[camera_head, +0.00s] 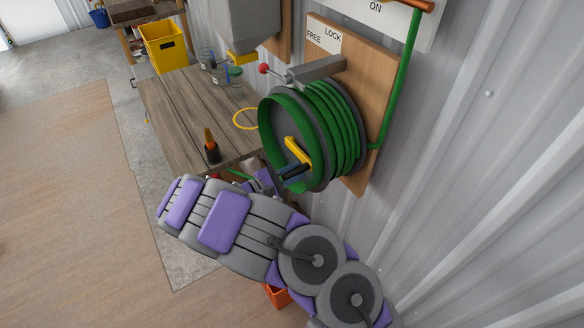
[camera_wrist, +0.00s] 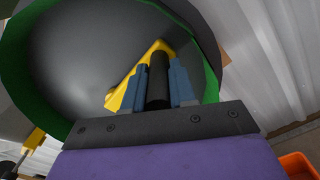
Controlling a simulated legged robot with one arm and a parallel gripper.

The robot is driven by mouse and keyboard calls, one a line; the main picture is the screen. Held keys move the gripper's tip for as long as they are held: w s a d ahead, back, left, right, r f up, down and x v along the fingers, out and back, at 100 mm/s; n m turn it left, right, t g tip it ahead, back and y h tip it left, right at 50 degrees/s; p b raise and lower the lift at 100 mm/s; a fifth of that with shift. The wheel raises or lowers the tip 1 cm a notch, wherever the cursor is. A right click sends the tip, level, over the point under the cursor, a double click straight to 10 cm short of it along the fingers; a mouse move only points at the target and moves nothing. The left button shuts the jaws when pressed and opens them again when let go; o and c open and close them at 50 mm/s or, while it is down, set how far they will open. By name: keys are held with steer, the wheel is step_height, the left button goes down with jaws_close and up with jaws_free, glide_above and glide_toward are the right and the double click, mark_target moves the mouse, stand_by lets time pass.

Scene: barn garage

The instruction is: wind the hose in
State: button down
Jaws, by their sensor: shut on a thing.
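The hose reel (camera_head: 267,120) is mounted on a wooden board (camera_head: 382,75) on the wall, with several turns of green hose (camera_head: 345,125) on its drum. Its yellow crank (camera_head: 297,150) shows on the reel's near face; in the wrist view the yellow crank arm (camera_wrist: 140,75) carries a black handle (camera_wrist: 157,82). My gripper (camera_head: 294,174) is shut on that handle, with blue-grey fingers on both sides of it in the wrist view (camera_wrist: 160,88). A red-knobbed lever (camera_head: 264,69) sits above the reel beside FREE and LOCK labels; its setting is unclear.
An orange crate (camera_head: 276,295) is below my arm. Open floor lies at left.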

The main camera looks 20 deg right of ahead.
steer(key=shift+f, duration=0.35)
steer(key=c, duration=0.9)
jaws_free()
steer(key=shift+c, duration=0.2)
steer(key=p+v, duration=0.3)
steer(key=v, duration=1.4)
steer(key=shift+a, duration=0.2)
